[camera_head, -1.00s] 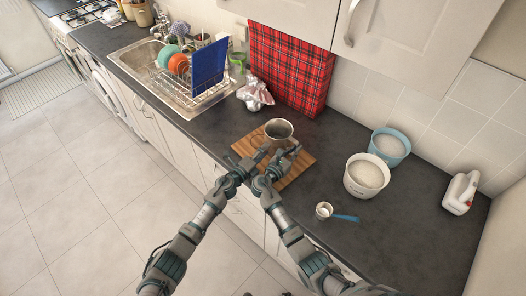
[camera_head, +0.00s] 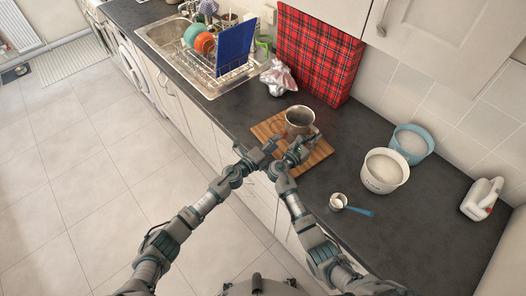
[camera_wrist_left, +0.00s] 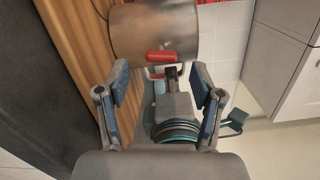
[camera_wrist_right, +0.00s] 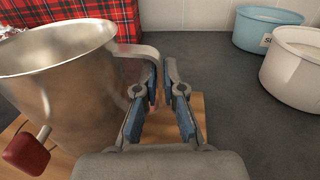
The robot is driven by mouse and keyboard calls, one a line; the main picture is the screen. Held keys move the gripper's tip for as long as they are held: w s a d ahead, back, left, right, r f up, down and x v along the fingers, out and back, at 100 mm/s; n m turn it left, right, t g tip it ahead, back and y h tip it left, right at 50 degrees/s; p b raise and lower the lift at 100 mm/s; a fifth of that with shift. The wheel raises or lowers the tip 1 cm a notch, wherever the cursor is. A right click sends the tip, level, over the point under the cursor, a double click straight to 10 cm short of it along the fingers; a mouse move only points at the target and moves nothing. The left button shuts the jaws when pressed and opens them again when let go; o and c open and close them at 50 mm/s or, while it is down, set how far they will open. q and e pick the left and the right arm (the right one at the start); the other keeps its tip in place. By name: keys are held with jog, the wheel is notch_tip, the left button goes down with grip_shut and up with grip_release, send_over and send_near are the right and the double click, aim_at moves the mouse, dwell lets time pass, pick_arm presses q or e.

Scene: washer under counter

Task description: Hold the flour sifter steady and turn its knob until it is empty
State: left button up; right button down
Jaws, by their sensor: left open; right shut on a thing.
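The metal flour sifter (camera_head: 298,120) stands upright on a wooden board (camera_head: 264,130); its contents cannot be made out. In the left wrist view, its red knob (camera_wrist_left: 160,57) is ahead of my open left gripper (camera_wrist_left: 160,85), near the gap between the fingers but apart from them. The knob (camera_wrist_right: 27,153) also shows at the lower left of the right wrist view. My right gripper (camera_wrist_right: 162,88) is shut on the sifter's handle (camera_wrist_right: 142,51), at the side of the metal body (camera_wrist_right: 62,78). In the head view, my left gripper (camera_head: 262,149) is left of my right gripper (camera_head: 303,147).
A white tub (camera_head: 384,172) and a blue tub (camera_head: 411,144) of white powder stand to the right. A small blue-handled cup (camera_head: 340,201) lies in front. A red tartan panel (camera_head: 318,60) and a foil bundle (camera_head: 278,78) are behind. The dark counter at right is partly clear.

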pick_arm(q)
jog(key=v, duration=0.7)
jog(key=shift+s+a, duration=0.15)
jog(key=shift+a, duration=0.1)
